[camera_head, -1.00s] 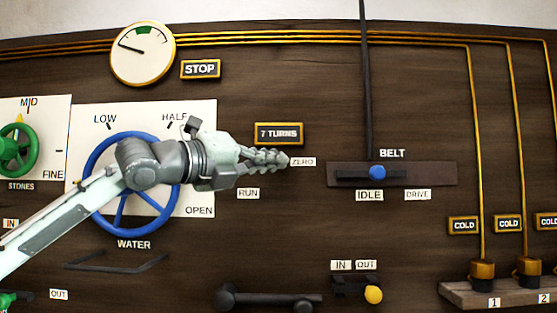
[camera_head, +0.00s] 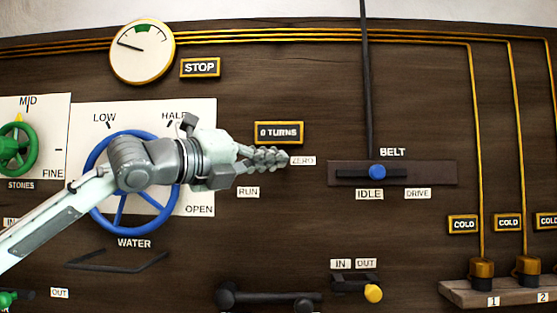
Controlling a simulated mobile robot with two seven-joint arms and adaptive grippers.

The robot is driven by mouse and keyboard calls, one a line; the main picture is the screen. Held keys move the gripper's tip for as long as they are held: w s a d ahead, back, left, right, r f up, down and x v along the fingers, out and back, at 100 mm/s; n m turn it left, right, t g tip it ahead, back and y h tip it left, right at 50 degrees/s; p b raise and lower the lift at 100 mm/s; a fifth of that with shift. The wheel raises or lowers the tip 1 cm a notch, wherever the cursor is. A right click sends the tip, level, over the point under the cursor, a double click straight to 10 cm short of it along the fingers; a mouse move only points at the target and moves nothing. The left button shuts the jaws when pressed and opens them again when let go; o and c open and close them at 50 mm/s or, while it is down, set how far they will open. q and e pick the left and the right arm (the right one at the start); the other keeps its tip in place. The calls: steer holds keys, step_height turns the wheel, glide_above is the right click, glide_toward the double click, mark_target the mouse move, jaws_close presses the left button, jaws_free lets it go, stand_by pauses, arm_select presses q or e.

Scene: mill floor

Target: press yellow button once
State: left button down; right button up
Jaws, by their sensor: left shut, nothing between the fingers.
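My left gripper (camera_head: 280,158) is shut and empty. Its fingers point right across the dark panel, with the tips just left of the ZERO label (camera_head: 303,161). No yellow button shows beside that label; the fingers cover the spot left of it, and I cannot tell contact from this view. The counter plate (camera_head: 279,132) just above the fingers reads 0 TURNS. A yellow round knob (camera_head: 373,293) shows lower right, below the IN and OUT labels. My right gripper is not in view.
A blue WATER wheel (camera_head: 120,217) lies behind my left arm. A belt lever with a blue knob (camera_head: 377,172) stands right, at IDLE. A green STONES wheel (camera_head: 14,152) is far left. A dark bar handle (camera_head: 270,299) is below. The panel between RUN and that handle is clear.

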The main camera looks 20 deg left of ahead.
arm_select(q)
steer(key=s, duration=0.2)
steer(key=s+d, duration=0.1)
steer(key=s, duration=0.2)
steer(key=shift+d, duration=0.2)
stand_by(0.3)
steer(key=shift+w, duration=0.1)
stand_by(0.6)
